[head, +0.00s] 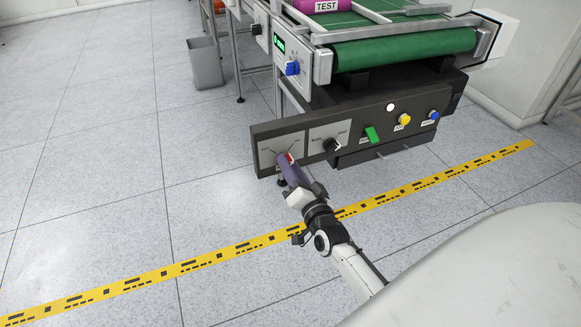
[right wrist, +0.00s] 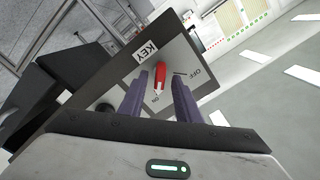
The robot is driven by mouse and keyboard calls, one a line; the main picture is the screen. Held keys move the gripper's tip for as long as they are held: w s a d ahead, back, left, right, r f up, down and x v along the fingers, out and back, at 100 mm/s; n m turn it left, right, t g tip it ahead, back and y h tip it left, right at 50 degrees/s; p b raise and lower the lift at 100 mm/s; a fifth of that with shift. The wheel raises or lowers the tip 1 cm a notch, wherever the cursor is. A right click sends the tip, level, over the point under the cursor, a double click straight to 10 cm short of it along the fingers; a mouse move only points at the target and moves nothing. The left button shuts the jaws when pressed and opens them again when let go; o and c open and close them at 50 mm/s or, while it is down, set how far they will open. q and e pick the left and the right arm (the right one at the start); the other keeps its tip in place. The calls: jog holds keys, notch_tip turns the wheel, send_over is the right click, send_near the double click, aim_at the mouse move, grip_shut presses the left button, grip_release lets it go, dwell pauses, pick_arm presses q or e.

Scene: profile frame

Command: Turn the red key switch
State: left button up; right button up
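The red key switch (right wrist: 160,77) sits on a light plate marked KEY, OFF and ON. In the right wrist view it stands between the two purple fingers of my right gripper (right wrist: 161,88), with its long side along them and its lower end near the ON mark. A gap shows on the finger sides, so the gripper looks open around the key; contact is hard to tell. In the head view my right gripper (head: 287,166) is at the left plate of the dark control panel (head: 259,130) and hides most of the key. My left gripper is not in view.
A black knob (head: 332,145), a green switch (head: 372,134), a yellow button (head: 404,119) and a blue button (head: 434,115) are on the same panel. A green conveyor (head: 400,50) stands above it. A grey bin (head: 205,62) stands behind left. Floor in front is clear, with yellow tape (head: 200,265).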

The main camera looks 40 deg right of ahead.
jog(key=shift+s, duration=0.1)
jog(key=p+v, duration=0.2)
jog(key=v, duration=0.8)
jog(key=shift+s, duration=0.1)
